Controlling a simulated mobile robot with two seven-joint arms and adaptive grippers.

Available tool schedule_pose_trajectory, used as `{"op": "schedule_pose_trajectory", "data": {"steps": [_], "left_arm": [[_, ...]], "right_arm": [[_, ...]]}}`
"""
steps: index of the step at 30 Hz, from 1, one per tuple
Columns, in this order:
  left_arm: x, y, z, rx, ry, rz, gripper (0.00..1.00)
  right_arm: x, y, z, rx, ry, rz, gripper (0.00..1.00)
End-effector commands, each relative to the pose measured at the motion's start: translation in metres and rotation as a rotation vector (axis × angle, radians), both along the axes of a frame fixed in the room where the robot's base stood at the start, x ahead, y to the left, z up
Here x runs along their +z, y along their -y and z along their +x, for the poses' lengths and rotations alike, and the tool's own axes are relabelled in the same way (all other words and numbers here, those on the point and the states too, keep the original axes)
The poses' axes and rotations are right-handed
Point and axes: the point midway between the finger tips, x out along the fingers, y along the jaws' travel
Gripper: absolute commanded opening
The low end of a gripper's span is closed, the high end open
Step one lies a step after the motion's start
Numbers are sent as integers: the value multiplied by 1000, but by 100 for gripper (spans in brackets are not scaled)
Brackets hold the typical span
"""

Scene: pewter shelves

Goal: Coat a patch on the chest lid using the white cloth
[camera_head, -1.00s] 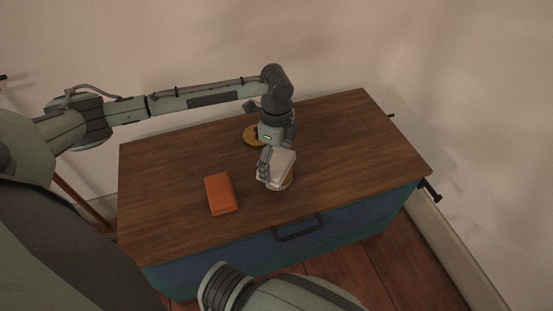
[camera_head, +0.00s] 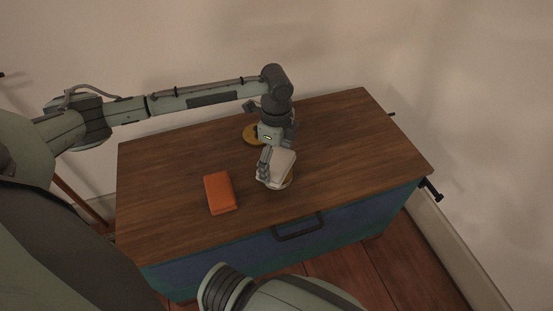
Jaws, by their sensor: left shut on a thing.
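The chest lid (camera_head: 345,135) is a brown wooden top on a blue chest (camera_head: 220,262). My left gripper (camera_head: 270,168) is shut on the white cloth (camera_head: 281,166), a pale folded pad, over the middle of the lid near its front edge. A tan round rim shows just under the cloth; I cannot tell whether the cloth touches it or the lid. The gripper hides part of the cloth. My right gripper is not in view.
An orange block (camera_head: 220,192) lies on the lid left of the cloth. A round yellow-brown item (camera_head: 250,134) sits behind the gripper, partly hidden by it. The lid's right side is clear. Walls stand behind and to the right.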

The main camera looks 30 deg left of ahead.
Motion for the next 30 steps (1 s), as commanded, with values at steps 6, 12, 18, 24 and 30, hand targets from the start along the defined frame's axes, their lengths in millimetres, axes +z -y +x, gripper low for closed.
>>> {"op": "schedule_pose_trajectory", "data": {"steps": [6,12,18,24,30], "left_arm": [[-1,0,0,0,0,0,71],[-3,0,0,0,0,0,71],[-6,0,0,0,0,0,71],[-8,0,0,0,0,0,71],[-10,0,0,0,0,0,71]], "right_arm": [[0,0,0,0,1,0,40],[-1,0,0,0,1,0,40],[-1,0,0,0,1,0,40],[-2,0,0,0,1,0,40],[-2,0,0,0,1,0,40]]}}
